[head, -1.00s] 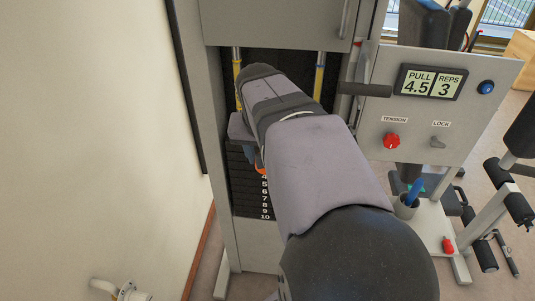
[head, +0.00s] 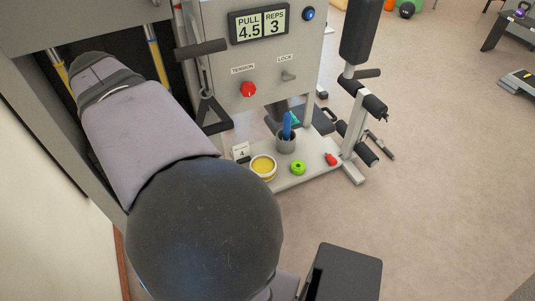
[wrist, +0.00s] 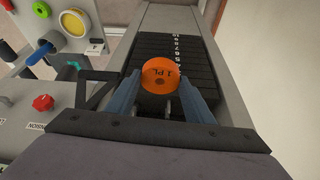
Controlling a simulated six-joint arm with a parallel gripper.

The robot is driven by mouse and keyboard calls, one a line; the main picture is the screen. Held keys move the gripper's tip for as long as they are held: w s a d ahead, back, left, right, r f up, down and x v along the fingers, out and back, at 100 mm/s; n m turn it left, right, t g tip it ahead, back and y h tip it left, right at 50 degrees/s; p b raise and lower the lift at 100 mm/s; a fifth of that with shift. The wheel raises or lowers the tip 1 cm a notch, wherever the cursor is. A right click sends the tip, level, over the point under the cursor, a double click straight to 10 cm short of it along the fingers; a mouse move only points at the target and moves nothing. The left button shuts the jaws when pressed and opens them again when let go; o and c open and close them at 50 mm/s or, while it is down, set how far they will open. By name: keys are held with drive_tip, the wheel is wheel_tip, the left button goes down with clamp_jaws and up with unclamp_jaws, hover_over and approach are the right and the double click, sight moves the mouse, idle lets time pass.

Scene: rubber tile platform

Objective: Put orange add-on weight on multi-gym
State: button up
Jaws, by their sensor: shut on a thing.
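The orange add-on weight (wrist: 160,75) is a small round piece with lettering on its face. In the wrist view it sits between the blue-grey fingers of my gripper (wrist: 160,92), which is shut on it. The multi-gym (head: 265,60) has a grey front panel with a display, a red tension knob (head: 248,90) and a lock lever. Its dark numbered weight stack (wrist: 190,52) lies behind the orange weight in the wrist view. I cannot tell whether the weight touches the stack. In the head view my arm hides the gripper, the orange weight and most of the stack.
On the gym's base ledge stand a yellow-topped tub (head: 263,167), a green round piece (head: 298,167), a red piece (head: 331,159) and a grey cup (head: 286,144) with a blue item. A black handle (head: 208,113) hangs beside the stack opening. Open floor lies right.

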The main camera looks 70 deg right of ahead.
drive_tip(key=s+d+f+m+g, duration=0.1)
drive_tip(key=s+d+f+m, duration=0.3)
drive_tip(key=s+d+f, duration=0.3)
drive_tip(key=s+d+f+m+g, duration=0.2)
drive_tip(key=s+d+f, duration=0.5)
drive_tip(key=s+d, duration=0.6)
drive_tip(key=s+d+f+m+g, duration=0.1)
drive_tip(key=s+d+f+m, duration=0.4)
drive_tip(key=s+d+f, duration=0.3)
drive_tip(key=shift+s+d+m+h+b, duration=0.15)
drive_tip(key=shift+s+d, duration=0.35)
drive_tip(key=shift+s, duration=0.3)
drive_tip(key=shift+s+d+m+h+b, duration=0.1)
drive_tip(key=shift+s+d, duration=0.35)
drive_tip(key=shift+s, duration=0.3)
drive_tip(key=shift+s+d+m+h+b, duration=0.15)
drive_tip(key=shift+s+d, duration=0.35)
drive_tip(key=shift+s, duration=0.3)
drive_tip(key=d+r+n+t, duration=0.1)
drive_tip(key=d+r+n, duration=0.2)
drive_tip(key=d+r, duration=0.2)
drive_tip(key=w+d, duration=0.1)
drive_tip(key=d, duration=0.2)
drive_tip(key=shift+d+r+n, duration=0.4)
drive_tip(key=shift+f+p, duration=1.35)
drive_tip(key=shift+f, duration=3.7)
